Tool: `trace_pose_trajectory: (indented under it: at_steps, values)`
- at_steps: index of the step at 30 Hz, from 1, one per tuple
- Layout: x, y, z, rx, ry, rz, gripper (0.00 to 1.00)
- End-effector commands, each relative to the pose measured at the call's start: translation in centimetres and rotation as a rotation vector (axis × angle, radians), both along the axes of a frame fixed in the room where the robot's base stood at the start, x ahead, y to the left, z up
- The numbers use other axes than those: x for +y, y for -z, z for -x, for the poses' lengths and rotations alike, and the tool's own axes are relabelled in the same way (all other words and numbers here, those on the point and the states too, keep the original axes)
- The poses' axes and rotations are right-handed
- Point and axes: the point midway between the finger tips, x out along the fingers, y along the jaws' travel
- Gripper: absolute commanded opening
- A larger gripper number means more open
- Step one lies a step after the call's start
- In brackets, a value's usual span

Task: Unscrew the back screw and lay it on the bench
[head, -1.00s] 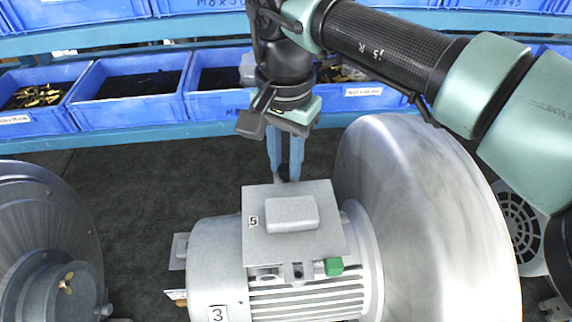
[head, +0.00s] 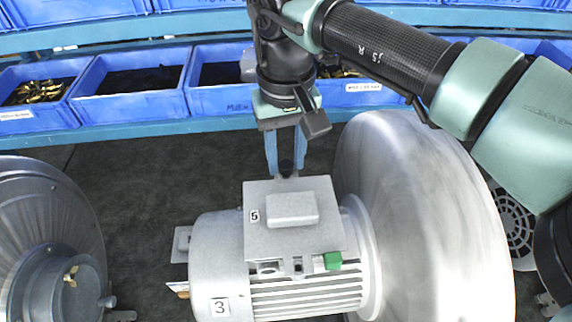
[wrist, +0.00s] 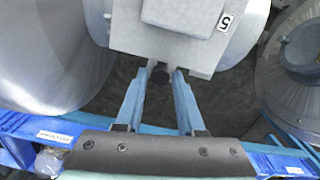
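The back screw (head: 286,167) has a dark round head and stands upright at the rear edge of the grey terminal box (head: 258,240) on the motor, marked 5. My gripper (head: 286,164) points straight down behind the box, with one blue finger on each side of the screw head. The screw's shank is hidden. The bare dark bench top (head: 140,195) shows to the left of the motor.
A large silver blower housing (head: 425,220) stands close on the right of my gripper. Another round dark grey housing (head: 45,225) is at the left. Blue bins (head: 130,105) of hardware line the shelf behind.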

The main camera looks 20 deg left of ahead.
Motion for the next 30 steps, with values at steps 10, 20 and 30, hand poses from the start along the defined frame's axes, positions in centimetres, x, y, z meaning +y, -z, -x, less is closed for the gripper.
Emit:
trace_pose_trajectory:
  at_steps: [10, 20, 30]
  values:
    - [-0.01, 0.0, 0.02, 0.001, 0.002, 0.001, 0.4]
    - [-0.01, 0.18, 0.02, 0.0, 0.324, 0.001, 0.4]
    - [-0.02, 0.18, 0.02, 0.0, 0.78, 0.0, 0.4]
